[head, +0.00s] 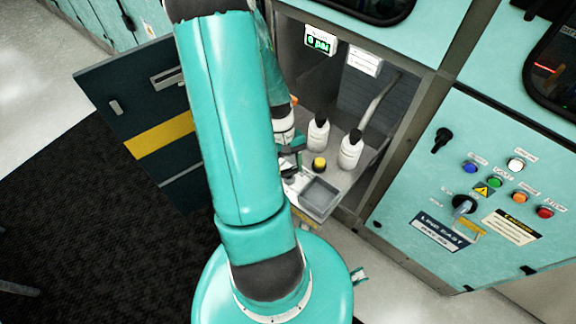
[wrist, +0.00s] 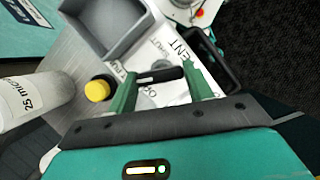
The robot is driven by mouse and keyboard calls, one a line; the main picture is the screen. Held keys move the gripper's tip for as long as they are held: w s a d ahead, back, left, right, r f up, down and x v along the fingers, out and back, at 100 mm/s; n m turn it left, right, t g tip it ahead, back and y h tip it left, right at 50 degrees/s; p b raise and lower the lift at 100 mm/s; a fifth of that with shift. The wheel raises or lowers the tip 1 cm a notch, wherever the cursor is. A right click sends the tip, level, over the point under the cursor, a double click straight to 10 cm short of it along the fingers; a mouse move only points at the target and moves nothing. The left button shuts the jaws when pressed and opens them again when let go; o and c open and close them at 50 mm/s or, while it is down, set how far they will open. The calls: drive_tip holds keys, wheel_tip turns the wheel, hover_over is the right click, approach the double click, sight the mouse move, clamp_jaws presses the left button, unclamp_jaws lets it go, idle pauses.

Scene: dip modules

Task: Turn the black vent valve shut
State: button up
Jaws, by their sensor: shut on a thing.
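The black vent valve (wrist: 160,75) shows in the wrist view as a short dark bar handle over a white plate (wrist: 150,95). The plate is lettered "VENT", "SHUT" and "OPEN", partly covered by my fingers. My gripper (wrist: 158,72) has its green fingers at the two ends of the handle and is shut on it. The handle lies roughly crosswise in the picture, between the fingers. In the head view my gripper (head: 289,158) is inside the open bay, and my arm hides most of it; the valve cannot be made out there.
The head view shows two bottles (head: 350,152) in the bay, an open dark door (head: 120,105) at left and a button panel (head: 480,230) at right.

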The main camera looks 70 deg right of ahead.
drive_tip(key=m+t, duration=0.1)
drive_tip(key=m, duration=0.2)
drive_tip(key=m+t, duration=0.1)
drive_tip(key=m, duration=0.2)
drive_tip(key=shift+s+d+m+y, duration=0.1)
drive_tip(key=shift+s+m+y, duration=0.1)
drive_tip(key=shift+m+y, duration=0.15)
drive_tip(key=m+t, duration=0.1)
drive_tip(key=m, duration=0.1)
drive_tip(key=m+t, duration=0.1)
drive_tip(key=m, duration=0.2)
drive_tip(key=shift+s+m+t, duration=0.1)
drive_tip(key=shift+m+t, duration=0.15)
drive_tip(key=shift+t, duration=0.05)
drive_tip(key=o, duration=1)
drive_tip(key=v, duration=1.3)
drive_tip(key=shift+s+r, duration=0.1)
drive_tip(key=shift+r, duration=0.35)
